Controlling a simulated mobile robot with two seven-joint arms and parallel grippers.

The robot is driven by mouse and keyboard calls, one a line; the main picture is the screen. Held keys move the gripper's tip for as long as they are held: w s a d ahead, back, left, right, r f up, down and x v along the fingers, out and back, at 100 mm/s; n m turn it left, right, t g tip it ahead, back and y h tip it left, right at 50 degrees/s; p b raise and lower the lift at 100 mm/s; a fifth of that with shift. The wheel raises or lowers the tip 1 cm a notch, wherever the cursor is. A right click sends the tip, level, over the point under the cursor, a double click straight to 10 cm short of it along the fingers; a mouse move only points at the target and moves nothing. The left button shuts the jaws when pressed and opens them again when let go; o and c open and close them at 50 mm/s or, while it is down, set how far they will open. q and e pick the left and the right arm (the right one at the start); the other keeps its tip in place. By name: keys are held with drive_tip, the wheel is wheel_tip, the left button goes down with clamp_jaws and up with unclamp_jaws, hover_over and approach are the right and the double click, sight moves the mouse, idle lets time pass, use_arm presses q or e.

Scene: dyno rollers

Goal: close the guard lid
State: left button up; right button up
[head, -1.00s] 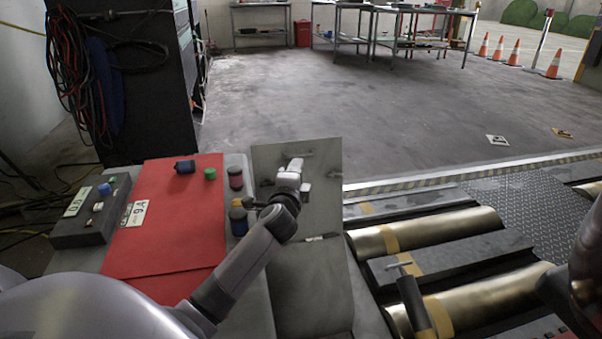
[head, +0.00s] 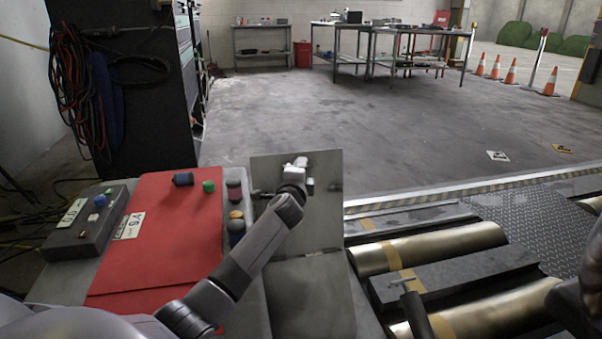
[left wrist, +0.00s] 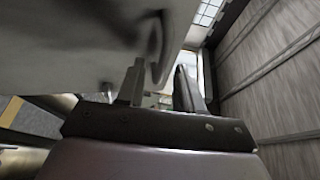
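The guard lid (head: 322,225) is a flat grey metal panel, raised at the far end of a grey plate (head: 310,300); a seam marks their meeting line. My left gripper (head: 299,163) is in front of the panel's upper part, close to its face; I cannot tell whether it touches. In the left wrist view its two fingers (left wrist: 160,75) stand apart with a gap between them and nothing clearly held. A pale surface with a dark curved shadow fills the upper left there. My right gripper is out of the picture; only part of my right arm shows at the right edge.
Small dark cylinders (head: 236,225) stand close to the lid's left. Brass rollers (head: 440,245) and a dark T-handled lever (head: 415,312) are at right.

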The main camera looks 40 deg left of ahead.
use_arm(q)
drive_tip(key=shift+c, duration=0.3)
clamp_jaws()
idle(1.1)
